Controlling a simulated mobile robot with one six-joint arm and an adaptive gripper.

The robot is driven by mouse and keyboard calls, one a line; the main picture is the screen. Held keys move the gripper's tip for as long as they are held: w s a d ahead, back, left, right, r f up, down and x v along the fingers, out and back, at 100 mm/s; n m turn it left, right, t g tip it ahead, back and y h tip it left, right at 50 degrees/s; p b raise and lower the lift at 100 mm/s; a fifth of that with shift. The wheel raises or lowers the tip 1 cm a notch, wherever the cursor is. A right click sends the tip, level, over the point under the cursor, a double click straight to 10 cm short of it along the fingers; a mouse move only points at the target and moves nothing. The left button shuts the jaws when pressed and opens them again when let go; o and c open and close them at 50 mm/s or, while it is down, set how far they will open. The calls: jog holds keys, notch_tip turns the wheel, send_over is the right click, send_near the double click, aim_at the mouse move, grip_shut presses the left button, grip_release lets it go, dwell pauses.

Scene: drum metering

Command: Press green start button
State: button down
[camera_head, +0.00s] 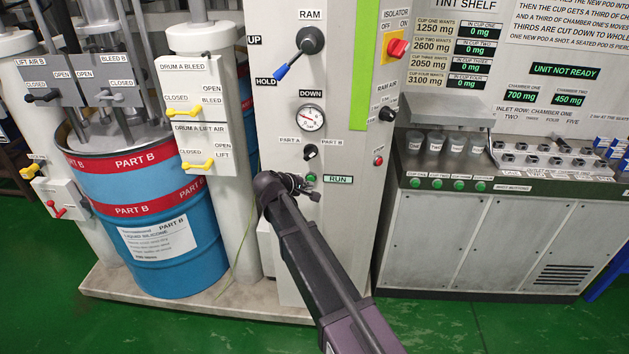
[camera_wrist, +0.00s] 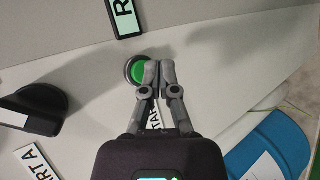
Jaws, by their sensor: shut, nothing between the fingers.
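The green start button (camera_head: 311,178) sits on the grey machine panel, left of the lit RUN sign (camera_head: 338,179). In the wrist view the green button (camera_wrist: 139,71) has a dark ring around it. My gripper (camera_head: 312,193) is at the panel by the button in the head view. In the wrist view my gripper (camera_wrist: 160,66) is shut and empty, with its fingertips overlapping the right edge of the button. I cannot tell whether they touch it. The button's label is partly hidden behind the fingers.
A black PART A/PART B selector knob (camera_head: 310,152) is just above the button, and shows large in the wrist view (camera_wrist: 36,108). A red button (camera_head: 378,161) is on the side face. A blue drum (camera_head: 160,230) stands left; a cabinet (camera_head: 480,240) stands right.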

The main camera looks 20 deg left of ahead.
jog(key=shift+s, duration=0.1)
jog(key=s, duration=0.2)
jog(key=s+d, duration=0.1)
jog(key=s, duration=0.1)
jog(key=shift+s+d, duration=0.1)
jog(key=shift+s, duration=0.25)
dwell(0.9)
jog(key=s+d+f+m+g+p, duration=0.1)
jog(key=d+f+m+g, duration=0.2)
jog(key=d, duration=1)
jog(key=s+d+f+m+g+p, duration=0.1)
jog(key=d+m+g, duration=0.25)
jog(key=d, duration=0.95)
jog(key=s+d+m+g+y+p, duration=0.1)
jog(key=s+d+m, duration=0.3)
jog(key=d, duration=0.5)
jog(key=s+d+m+g+y+p, duration=0.1)
jog(key=s+d+m+g+y, duration=0.2)
jog(key=s+d, duration=0.5)
jog(key=shift+s+d+f+m, duration=0.15)
jog(key=shift+s+d+m, duration=0.2)
jog(key=shift+d+m, duration=0.5)
jog(key=shift+a, duration=0.1)
